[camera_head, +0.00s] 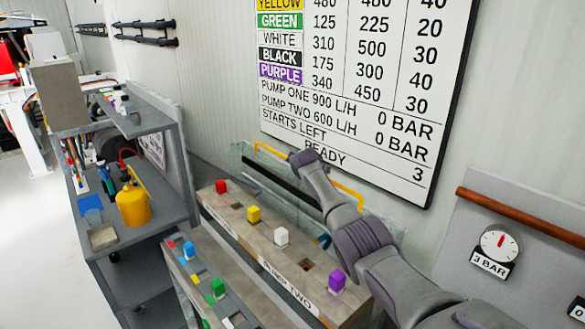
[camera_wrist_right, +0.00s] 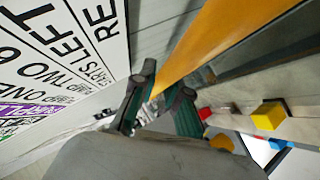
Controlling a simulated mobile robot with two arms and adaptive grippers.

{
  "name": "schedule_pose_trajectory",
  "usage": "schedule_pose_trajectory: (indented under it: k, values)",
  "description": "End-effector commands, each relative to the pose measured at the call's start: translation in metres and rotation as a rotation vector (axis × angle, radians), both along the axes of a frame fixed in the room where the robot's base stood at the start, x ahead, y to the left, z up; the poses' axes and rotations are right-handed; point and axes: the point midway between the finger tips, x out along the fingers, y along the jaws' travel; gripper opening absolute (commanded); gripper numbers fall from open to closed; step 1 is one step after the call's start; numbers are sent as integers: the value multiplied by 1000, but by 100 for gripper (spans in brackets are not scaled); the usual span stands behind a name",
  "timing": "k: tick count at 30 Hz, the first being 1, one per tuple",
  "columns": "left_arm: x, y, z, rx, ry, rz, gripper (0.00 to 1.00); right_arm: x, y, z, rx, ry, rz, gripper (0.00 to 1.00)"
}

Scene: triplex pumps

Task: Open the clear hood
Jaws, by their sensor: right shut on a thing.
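The clear hood (camera_head: 247,158) shows as a see-through panel with a dark strip, along the back of the pump bench, behind the row of coloured blocks. Its yellow handle bar (camera_head: 348,192) runs along the upper edge, partly hidden by my right arm. In the right wrist view the bar (camera_wrist_right: 235,38) runs large and close to the fingers. My right gripper (camera_head: 300,158) is at the bar's left part. In the right wrist view its dark green fingers (camera_wrist_right: 157,100) are shut on the bar. The blocks in front look uncovered. My left gripper is not in view.
The bench (camera_head: 318,302) carries red, yellow, white and purple blocks, with a lower row in front. A grey shelf (camera_head: 150,225) with a yellow can (camera_head: 133,206) stands left. A wall board (camera_head: 350,100) is close behind; a gauge (camera_head: 499,243) and brown pipe (camera_head: 520,217) are right.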

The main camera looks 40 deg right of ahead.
Motion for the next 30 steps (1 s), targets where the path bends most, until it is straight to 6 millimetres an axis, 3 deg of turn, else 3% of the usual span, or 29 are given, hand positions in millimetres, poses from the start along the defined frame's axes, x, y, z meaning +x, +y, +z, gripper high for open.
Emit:
schedule_pose_trajectory:
  k: [19, 20, 24, 30]
  values:
    - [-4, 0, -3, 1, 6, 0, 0, 2, -8, 1, -7, -7, 1, 0]
    - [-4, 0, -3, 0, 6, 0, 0, 2, -8, 1, -7, -7, 1, 15]
    - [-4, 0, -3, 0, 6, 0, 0, 1, -7, 0, -6, -6, 1, 38]
    - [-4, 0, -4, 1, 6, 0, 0, 1, -7, -2, -4, -3, 1, 39]
